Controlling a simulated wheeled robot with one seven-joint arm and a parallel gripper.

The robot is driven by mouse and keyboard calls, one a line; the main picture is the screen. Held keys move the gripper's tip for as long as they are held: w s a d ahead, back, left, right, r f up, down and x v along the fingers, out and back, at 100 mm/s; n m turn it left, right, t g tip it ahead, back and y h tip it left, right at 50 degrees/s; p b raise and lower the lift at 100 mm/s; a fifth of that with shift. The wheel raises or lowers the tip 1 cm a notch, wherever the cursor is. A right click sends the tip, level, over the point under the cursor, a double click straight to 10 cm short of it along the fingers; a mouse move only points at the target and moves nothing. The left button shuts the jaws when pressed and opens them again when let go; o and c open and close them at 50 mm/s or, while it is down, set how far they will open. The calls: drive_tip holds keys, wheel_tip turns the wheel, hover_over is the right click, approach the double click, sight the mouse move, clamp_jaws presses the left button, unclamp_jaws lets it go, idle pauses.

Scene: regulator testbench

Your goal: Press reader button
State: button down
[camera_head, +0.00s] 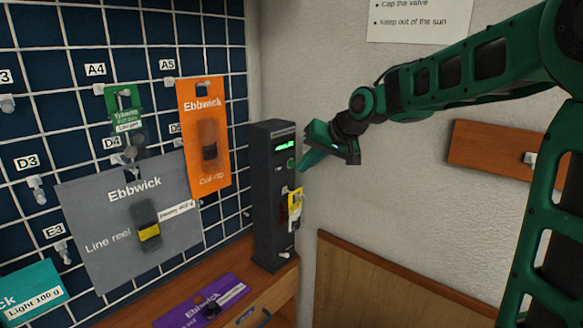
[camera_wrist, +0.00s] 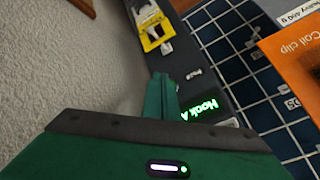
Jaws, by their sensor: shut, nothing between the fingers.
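The reader (camera_head: 268,215) is a tall dark grey box standing at the end of a wooden ledge. In the wrist view, the shut fingers (camera_wrist: 160,85) point at the reader's face (camera_wrist: 185,55), beside the display (camera_wrist: 205,108), which reads "Hook A". The button is not visible there, perhaps hidden by the fingers.
A yellow tag or pack (camera_head: 296,202) hangs on the reader's front. A grid wall with hanging packs, including an orange one (camera_head: 206,115), is at left. A purple pack (camera_head: 205,302) lies on the wooden ledge. A wooden board (camera_head: 500,147) is on the right wall.

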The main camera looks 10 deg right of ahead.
drive_tip(key=shift+s+d, duration=0.1)
drive_tip(key=shift+s, duration=0.05)
drive_tip(key=s+d, duration=0.1)
drive_tip(key=s, duration=0.1)
drive_tip(key=s+d, duration=0.2)
idle(0.7)
drive_tip(key=s+d+f+m+g+h, duration=0.1)
drive_tip(key=s+d+f, duration=0.2)
drive_tip(key=s+d, duration=0.15)
drive_tip(key=s+d+f+g+h, duration=0.1)
drive_tip(key=s+d+f+h, duration=0.15)
drive_tip(key=s, duration=0.35)
drive_tip(key=s+d+f+m+g, duration=0.1)
drive_tip(key=s+d+f, duration=0.1)
drive_tip(key=s+d, duration=0.25)
drive_tip(key=s+d+f+m+g, duration=0.1)
drive_tip(key=s+f, duration=0.1)
drive_tip(key=s, duration=0.5)
drive_tip(key=s+d+f+m+g, duration=0.1)
drive_tip(key=s+d+f+g, duration=0.1)
drive_tip(key=s, duration=0.6)
drive_tip(key=s+d+f+m+g, duration=0.1)
drive_tip(key=s+f, duration=0.1)
drive_tip(key=s, duration=0.5)
drive_tip(key=shift+s+d+f+g+h, duration=0.25)
drive_tip(key=shift+s+f+g+h, duration=0.05)
drive_tip(key=shift+g+h, duration=0.1)
